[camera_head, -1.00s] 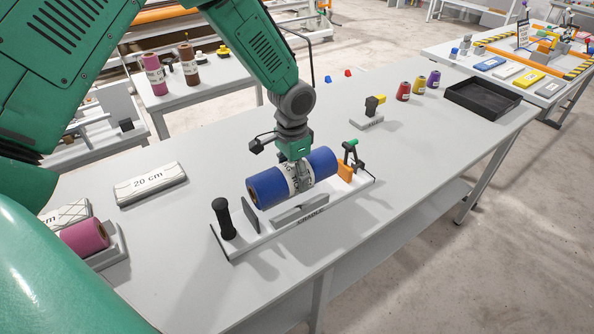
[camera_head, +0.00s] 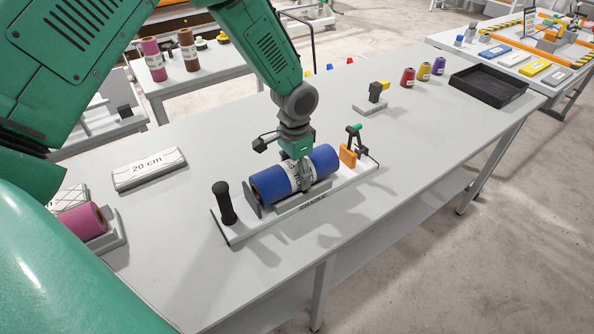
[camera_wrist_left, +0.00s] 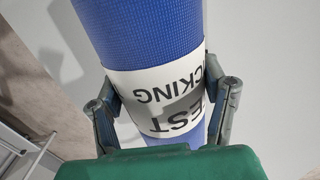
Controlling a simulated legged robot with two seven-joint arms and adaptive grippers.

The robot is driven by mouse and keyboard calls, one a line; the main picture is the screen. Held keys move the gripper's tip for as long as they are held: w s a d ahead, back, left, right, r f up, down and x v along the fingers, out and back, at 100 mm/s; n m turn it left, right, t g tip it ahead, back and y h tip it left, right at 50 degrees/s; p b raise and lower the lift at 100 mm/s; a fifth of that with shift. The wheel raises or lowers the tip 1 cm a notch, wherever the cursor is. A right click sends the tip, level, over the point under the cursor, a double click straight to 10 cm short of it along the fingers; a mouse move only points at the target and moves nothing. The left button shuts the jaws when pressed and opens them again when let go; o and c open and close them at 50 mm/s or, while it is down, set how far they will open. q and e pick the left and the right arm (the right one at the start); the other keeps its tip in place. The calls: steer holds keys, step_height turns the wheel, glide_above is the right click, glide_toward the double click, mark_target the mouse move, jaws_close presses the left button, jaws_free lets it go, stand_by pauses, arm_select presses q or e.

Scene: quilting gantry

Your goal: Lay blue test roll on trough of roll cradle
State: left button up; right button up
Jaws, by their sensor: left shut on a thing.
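The blue test roll (camera_head: 272,186) has a white label band around its middle and lies lengthwise at the trough of the roll cradle (camera_head: 234,234). Its left end is by the grey upright plate, its right end near the orange block. My left gripper (camera_head: 301,182) comes down from above and is shut on the roll at the label. In the left wrist view the two fingers (camera_wrist_left: 165,100) clasp the sides of the label band on the roll (camera_wrist_left: 140,35). Whether the roll's underside touches the trough is hidden. My right gripper is not in view.
The cradle has a black handle (camera_head: 224,203) at left and an orange block (camera_head: 347,156) with a green-topped clamp at right. A 20 cm block (camera_head: 150,169) and a pink roll (camera_head: 83,221) are to the left. Small spools (camera_head: 423,71) and a black tray (camera_head: 488,86) stand far right.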

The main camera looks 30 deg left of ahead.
arm_select(q)
steer(key=o, duration=1.1)
steer(key=shift+c, duration=0.2)
steer(key=o, duration=0.5)
steer(key=shift+d+r, duration=0.1)
steer(key=shift+d, duration=0.15)
step_height(320, 180, up, 11)
steer(key=shift+f, duration=0.1)
steer(key=shift+d+r, duration=0.1)
steer(key=shift+r, duration=0.45)
steer(key=shift+f, duration=0.1)
